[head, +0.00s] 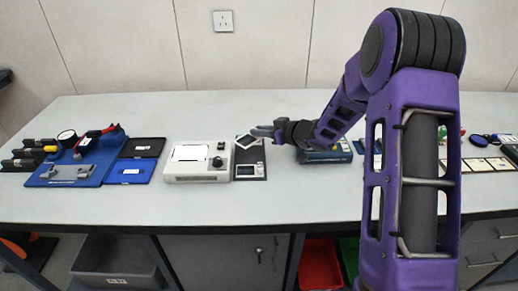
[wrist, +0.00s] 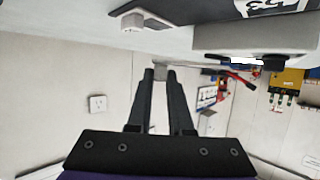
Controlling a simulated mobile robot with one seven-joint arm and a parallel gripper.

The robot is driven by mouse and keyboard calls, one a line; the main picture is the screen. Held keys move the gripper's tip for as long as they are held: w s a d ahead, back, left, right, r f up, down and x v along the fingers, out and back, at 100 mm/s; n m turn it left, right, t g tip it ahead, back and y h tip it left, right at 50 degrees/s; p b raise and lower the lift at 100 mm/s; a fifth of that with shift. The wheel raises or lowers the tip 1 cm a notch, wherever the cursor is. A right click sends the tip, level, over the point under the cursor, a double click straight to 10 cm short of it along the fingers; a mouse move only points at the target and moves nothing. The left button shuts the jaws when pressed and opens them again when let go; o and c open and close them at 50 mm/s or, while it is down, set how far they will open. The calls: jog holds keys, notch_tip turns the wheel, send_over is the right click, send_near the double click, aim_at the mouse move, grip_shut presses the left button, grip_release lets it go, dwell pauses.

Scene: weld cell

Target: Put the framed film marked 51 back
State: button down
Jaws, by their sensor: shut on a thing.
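My gripper (head: 262,131) reaches in from the right in the head view and is shut on a small framed film (head: 247,141). The film has a pale frame and a dark middle, and is tilted above the back of a dark tray (head: 241,178). Its number cannot be read. I cannot tell whether it touches the tray. Another framed film (head: 249,170) lies on the front of the tray. In the wrist view the two fingers (wrist: 160,75) are close together, with a narrow grey edge between their tips. A label reading 53 (wrist: 275,6) shows at the top.
A white device (head: 197,172) with a bright panel and dark knob stands just left of the tray. A blue box (head: 325,156) stands under my arm. Further left are blue and black trays (head: 133,171) and a blue board with tools (head: 75,172). The front bench strip is clear.

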aim_at(261, 154)
notch_tip(261, 154, down, 5)
jog(key=shift+f+b, duration=0.15)
jog(key=shift+b, duration=0.25)
jog(key=shift+s+f+b, duration=0.2)
jog(key=shift+f+b, duration=0.2)
jog(key=shift+f, duration=0.15)
jog(key=c, duration=0.8)
grip_release()
jog(key=shift+s+f, duration=0.1)
jog(key=shift+f, duration=0.1)
jog(key=shift+r, duration=0.25)
jog(key=v, duration=0.4)
jog(key=p+v, duration=0.1)
jog(key=v, duration=0.3)
jog(key=r+p+v, duration=0.1)
jog(key=v, duration=0.3)
jog(key=shift+w, duration=0.25)
